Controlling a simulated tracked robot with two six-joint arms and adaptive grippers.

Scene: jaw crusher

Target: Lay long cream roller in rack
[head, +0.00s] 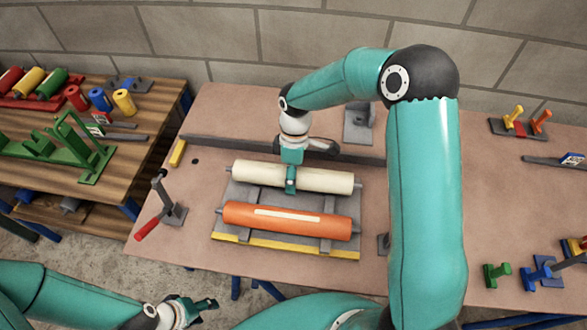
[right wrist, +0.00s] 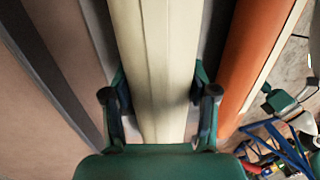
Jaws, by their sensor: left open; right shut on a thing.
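The long cream roller (head: 325,180) lies crosswise at the back of the grey rack (head: 247,194), parallel to the orange roller (head: 245,215) in front of it. My right gripper (head: 291,181) comes from above and is shut around the cream roller, left of its middle. In the right wrist view the cream roller (right wrist: 158,60) runs between the two fingers (right wrist: 160,105). I cannot tell whether the roller's ends rest fully in the rack. My left gripper (head: 203,308) is open and empty at the bottom, in front of the table.
A grey rail (head: 230,146) runs behind the rack. A red-handled clamp (head: 160,212) stands to the left. A wooden bench (head: 60,120) at the left holds coloured rollers and a green frame. Small coloured parts (head: 540,272) stand at the right. My right arm covers the table's middle right.

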